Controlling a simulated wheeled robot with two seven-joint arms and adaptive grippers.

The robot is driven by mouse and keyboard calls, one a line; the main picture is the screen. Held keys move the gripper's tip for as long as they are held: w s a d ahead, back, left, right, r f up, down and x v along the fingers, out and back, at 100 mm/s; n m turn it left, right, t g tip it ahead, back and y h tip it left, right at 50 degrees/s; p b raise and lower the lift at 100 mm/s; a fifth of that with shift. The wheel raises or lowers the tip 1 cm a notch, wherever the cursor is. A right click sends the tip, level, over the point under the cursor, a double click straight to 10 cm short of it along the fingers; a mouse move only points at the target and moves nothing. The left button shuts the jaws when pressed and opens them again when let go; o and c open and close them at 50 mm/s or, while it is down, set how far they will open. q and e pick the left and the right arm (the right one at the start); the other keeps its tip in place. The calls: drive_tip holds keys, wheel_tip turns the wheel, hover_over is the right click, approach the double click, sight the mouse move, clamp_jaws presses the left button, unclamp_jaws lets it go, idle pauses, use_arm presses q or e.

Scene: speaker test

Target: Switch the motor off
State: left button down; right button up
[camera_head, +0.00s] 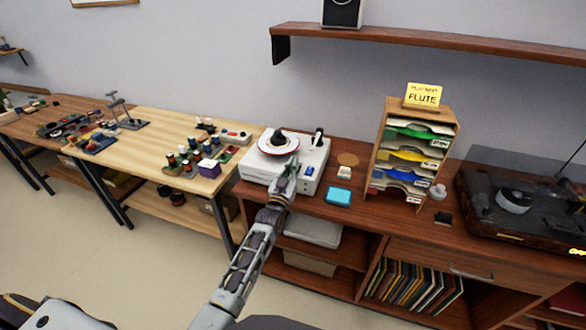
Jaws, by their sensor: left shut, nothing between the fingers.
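A white box-shaped unit (312,160) stands at the left end of the dark wooden cabinet. A round plate with a red rim (278,143) and a dark cone-shaped piece sits on top of it. A dark upright part (318,137) stands at the unit's back right. My left gripper (291,166) is shut and empty at the unit's front, in front of part of its face. I cannot tell whether it touches the unit. A switch is not clear in this view, and I cannot tell whether the motor runs. My right gripper is not in view.
A blue box (339,195) lies right of the unit. A paper sorter (412,150) with a yellow "FLUTE" card (423,95) stands farther right, then a dark turntable (520,205). A wall shelf (430,41) hangs above. Light workbenches (155,130) with spools stand left.

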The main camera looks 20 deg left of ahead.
use_arm(q)
drive_tip(key=shift+r, duration=0.45)
drive_tip(key=v, duration=1)
drive_tip(key=shift+w+f, duration=0.15)
drive_tip(key=shift+f, duration=0.25)
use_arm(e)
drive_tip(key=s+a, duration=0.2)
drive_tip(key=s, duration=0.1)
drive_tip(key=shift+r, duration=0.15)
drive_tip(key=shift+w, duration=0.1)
